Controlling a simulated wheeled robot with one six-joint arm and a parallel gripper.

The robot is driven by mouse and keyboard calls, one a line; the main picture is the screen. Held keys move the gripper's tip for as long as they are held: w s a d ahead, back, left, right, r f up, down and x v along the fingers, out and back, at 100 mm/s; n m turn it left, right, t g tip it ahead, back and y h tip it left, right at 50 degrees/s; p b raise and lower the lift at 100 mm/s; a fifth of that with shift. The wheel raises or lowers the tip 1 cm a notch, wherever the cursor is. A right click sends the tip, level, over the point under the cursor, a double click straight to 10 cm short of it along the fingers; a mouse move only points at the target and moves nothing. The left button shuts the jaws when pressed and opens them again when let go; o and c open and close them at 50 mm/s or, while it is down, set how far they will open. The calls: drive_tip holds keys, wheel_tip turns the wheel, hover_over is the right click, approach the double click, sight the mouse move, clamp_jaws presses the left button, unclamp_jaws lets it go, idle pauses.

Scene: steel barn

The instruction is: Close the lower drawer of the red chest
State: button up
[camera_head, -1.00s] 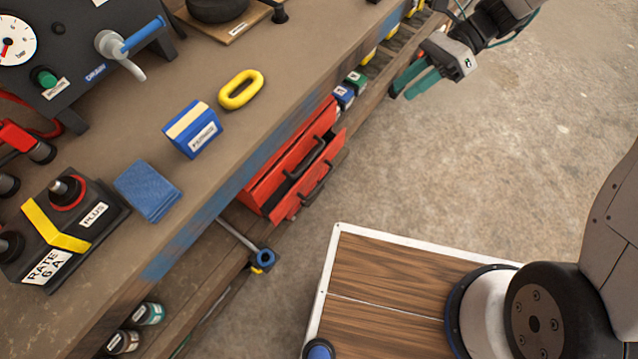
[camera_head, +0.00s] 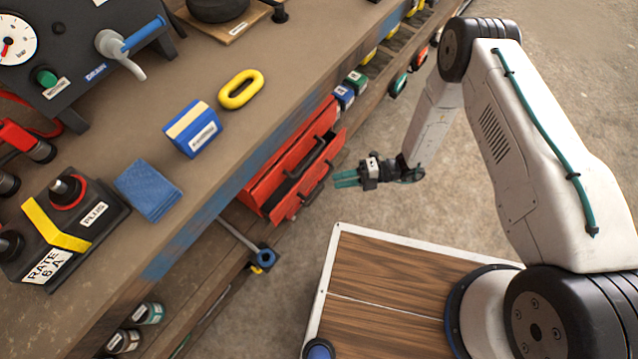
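The red chest (camera_head: 262,191) sits on the shelf under the workbench, in the middle of the view. Its lower drawer (camera_head: 286,208) stands pulled out past the bench edge, with a black handle (camera_head: 318,184) on its front. The upper drawer (camera_head: 301,148) also shows below the bench edge, with its own black handle (camera_head: 308,160); how far it is out I cannot tell. My gripper (camera_head: 345,179) is just right of the lower drawer's handle, its teal fingers pointing left at it. Whether they touch the drawer, or have a gap between them, I cannot tell.
The workbench top (camera_head: 255,120) overhangs the chest and hides its rear. Small blue and green boxes (camera_head: 349,88) stand on the shelf beyond it. A blue-ended clamp (camera_head: 264,257) sticks out below the chest.

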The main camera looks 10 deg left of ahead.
sight(319, 184)
drive_tip(key=x, duration=0.7)
drive_tip(key=shift+s+a, duration=0.1)
drive_tip(key=shift+a, duration=0.05)
clamp_jaws()
